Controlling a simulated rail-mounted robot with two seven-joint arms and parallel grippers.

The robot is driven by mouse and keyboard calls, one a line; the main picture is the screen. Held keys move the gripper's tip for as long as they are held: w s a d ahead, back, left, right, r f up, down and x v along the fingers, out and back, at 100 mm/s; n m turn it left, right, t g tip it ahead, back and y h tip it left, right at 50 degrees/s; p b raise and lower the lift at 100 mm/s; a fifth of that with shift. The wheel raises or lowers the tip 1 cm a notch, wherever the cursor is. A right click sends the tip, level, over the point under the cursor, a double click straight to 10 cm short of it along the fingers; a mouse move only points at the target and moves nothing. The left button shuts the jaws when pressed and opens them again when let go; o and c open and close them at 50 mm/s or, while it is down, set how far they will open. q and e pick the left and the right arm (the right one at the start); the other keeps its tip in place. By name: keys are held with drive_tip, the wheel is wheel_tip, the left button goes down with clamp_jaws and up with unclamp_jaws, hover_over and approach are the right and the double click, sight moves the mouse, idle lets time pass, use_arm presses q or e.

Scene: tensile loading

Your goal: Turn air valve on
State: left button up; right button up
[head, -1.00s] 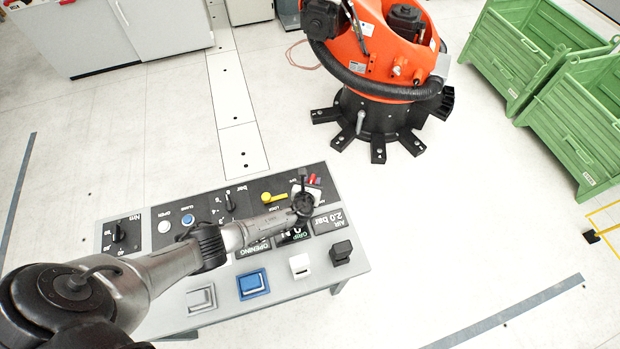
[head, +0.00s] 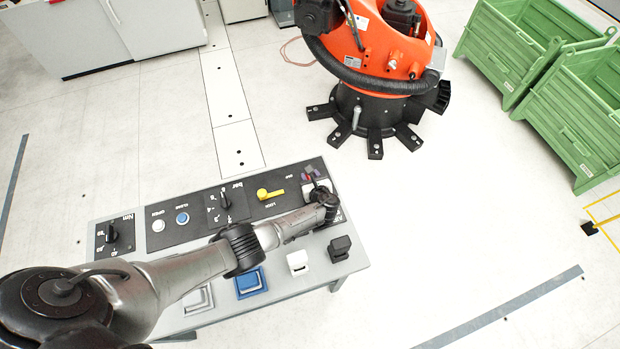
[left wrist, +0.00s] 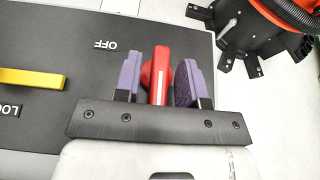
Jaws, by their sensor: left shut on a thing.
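The red air valve handle (left wrist: 158,78) stands near the right end of the black control panel (left wrist: 60,40) in the left wrist view, right of the OFF label (left wrist: 105,45). My left gripper (left wrist: 158,80) has its two purple pads on either side of the handle and is shut on it. In the head view my left gripper (head: 313,178) is at the panel's far right corner, and my arm hides most of the valve and the labels below it. My right gripper is not in view.
A yellow lever (head: 270,193) sits left of the valve. An orange robot (head: 375,60) stands behind; green crates (head: 570,130) stand at right.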

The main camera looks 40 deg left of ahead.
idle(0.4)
use_arm(q)
drive_tip(key=o, duration=0.5)
drive_tip(key=shift+o, duration=0.2)
drive_tip(key=shift+a, duration=0.1)
drive_tip(key=shift+r, duration=0.1)
drive_tip(key=shift+r, duration=0.3)
wheel_tip(320, 180, up, 4)
drive_tip(key=p, duration=0.3)
drive_tip(key=shift+r, duration=0.1)
drive_tip(key=d+r+p, duration=0.1)
drive_tip(key=d+r, duration=0.5)
drive_tip(key=d, duration=0.5)
drive_tip(key=shift+d, duration=0.35)
